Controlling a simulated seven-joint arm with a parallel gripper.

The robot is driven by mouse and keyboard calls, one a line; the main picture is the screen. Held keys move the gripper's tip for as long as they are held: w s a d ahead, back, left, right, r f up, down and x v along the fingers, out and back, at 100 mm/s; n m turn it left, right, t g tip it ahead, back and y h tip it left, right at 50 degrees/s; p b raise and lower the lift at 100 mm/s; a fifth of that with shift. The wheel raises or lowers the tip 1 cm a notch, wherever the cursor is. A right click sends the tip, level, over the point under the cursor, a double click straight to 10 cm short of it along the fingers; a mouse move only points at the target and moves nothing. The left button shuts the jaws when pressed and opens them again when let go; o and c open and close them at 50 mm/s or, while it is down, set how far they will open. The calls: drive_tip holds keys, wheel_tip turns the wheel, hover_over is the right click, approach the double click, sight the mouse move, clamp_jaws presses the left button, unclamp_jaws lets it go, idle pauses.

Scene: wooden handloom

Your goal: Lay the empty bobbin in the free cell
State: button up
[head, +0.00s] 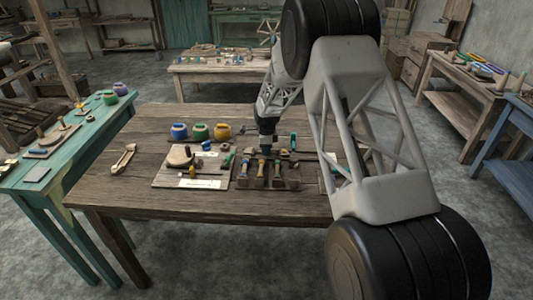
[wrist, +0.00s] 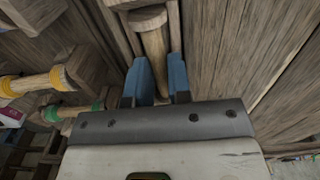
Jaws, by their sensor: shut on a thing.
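The empty bobbin (wrist: 152,45) is bare wood with a wider round end. My gripper (wrist: 158,85) is shut on it, one blue finger on each side. Thin wooden walls stand on both sides of the bobbin, so it is over or in a cell; whether it touches the cell floor I cannot tell. To its left in the wrist view lie a bobbin with yellow thread (wrist: 38,82) and one with green thread (wrist: 75,110). In the head view the celled rack (head: 268,184) stands near the table's middle, with my gripper (head: 267,147) just above its back; the held bobbin is not clear there.
On the wooden table (head: 120,190), a board (head: 170,178) with a round wooden piece lies left of the rack. Blue, green and orange pots (head: 200,131) stand behind. A wooden tool (head: 123,157) lies at the left. The table's front strip is clear.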

drive_tip(key=shift+o, duration=0.2)
drive_tip(key=shift+r, duration=0.15)
drive_tip(key=shift+r, duration=2.65)
drive_tip(key=shift+s+d, duration=0.1)
drive_tip(key=shift+s+d+r+n, duration=0.15)
drive_tip(key=shift+s+d+n, duration=0.3)
drive_tip(key=shift+n, duration=0.35)
drive_tip(key=s+d+r+n+h, duration=0.2)
drive_tip(key=s+d+n, duration=0.8)
drive_tip(key=n, duration=0.6)
drive_tip(key=shift+s+r+h, duration=0.4)
drive_tip(key=shift+s, duration=0.45)
drive_tip(key=shift+a+f, duration=0.1)
drive_tip(key=shift+f, duration=0.05)
